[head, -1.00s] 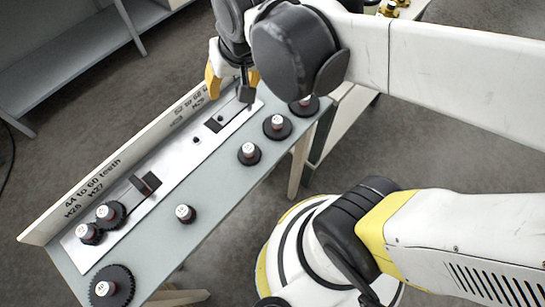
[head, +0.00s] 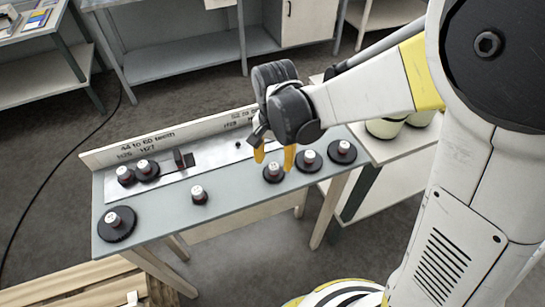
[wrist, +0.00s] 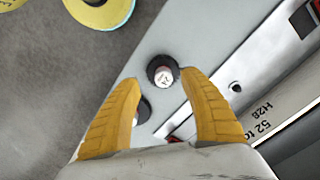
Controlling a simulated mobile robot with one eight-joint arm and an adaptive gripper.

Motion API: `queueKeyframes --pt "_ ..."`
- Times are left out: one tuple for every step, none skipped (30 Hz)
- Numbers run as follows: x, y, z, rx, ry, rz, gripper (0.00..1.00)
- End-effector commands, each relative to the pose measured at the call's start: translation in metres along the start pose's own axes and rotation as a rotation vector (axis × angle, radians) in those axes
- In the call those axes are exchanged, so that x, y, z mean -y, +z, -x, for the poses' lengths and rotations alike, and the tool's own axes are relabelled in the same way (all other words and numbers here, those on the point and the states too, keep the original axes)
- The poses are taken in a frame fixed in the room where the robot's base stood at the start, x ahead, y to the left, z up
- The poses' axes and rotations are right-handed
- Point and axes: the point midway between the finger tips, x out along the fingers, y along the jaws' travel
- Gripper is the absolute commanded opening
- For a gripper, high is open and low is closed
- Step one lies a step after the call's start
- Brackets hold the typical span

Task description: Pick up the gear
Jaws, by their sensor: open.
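Several black toothed gears with pale-topped hubs stand on a narrow grey table; the task does not say which one is meant. My gripper (head: 274,156) is open and empty, pointing down with its yellow fingers above one gear (head: 273,173) in the middle of the front row. A second dark gear (wrist: 144,111) lies nearer the palm, partly hidden by the left finger. I cannot tell whether the fingers reach down around a gear.
Two gears (head: 308,161) (head: 342,151) stand right of my gripper, and a small one (head: 198,194) and a large one (head: 117,223) stand left. A metal plate (head: 207,168) with pegs and a lettered board (head: 170,135) run behind them. A lower bench (head: 368,192) adjoins at right.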

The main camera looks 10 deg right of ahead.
Motion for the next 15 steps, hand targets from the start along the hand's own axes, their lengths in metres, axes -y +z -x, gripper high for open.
queueKeyframes --pt "0.000 -0.001 -0.003 0.000 0.000 0.000 0.51" --pt "0.001 -0.001 -0.004 0.000 0.000 0.000 0.51" --pt "0.001 -0.002 -0.008 0.000 0.000 0.000 0.51" --pt "0.002 -0.003 -0.011 0.000 0.000 0.000 0.51" --pt "0.002 -0.004 -0.015 0.000 0.000 0.000 0.51" --pt "0.003 -0.006 -0.021 0.000 0.000 0.000 0.51" --pt "0.004 -0.008 -0.026 0.000 0.000 0.000 0.51" --pt "0.005 -0.010 -0.031 0.000 0.000 0.000 0.51" --pt "0.006 -0.011 -0.038 0.000 0.000 0.000 0.51" --pt "0.006 -0.011 -0.043 0.000 0.000 0.000 0.51" --pt "0.006 -0.010 -0.047 -0.001 -0.001 0.000 0.51" --pt "0.006 -0.011 -0.051 -0.001 -0.001 0.000 0.51" --pt "0.006 -0.011 -0.053 -0.001 -0.001 0.000 0.51" --pt "0.006 -0.010 -0.054 -0.001 -0.001 0.000 0.51" --pt "0.005 -0.010 -0.054 -0.001 -0.001 0.000 0.51"
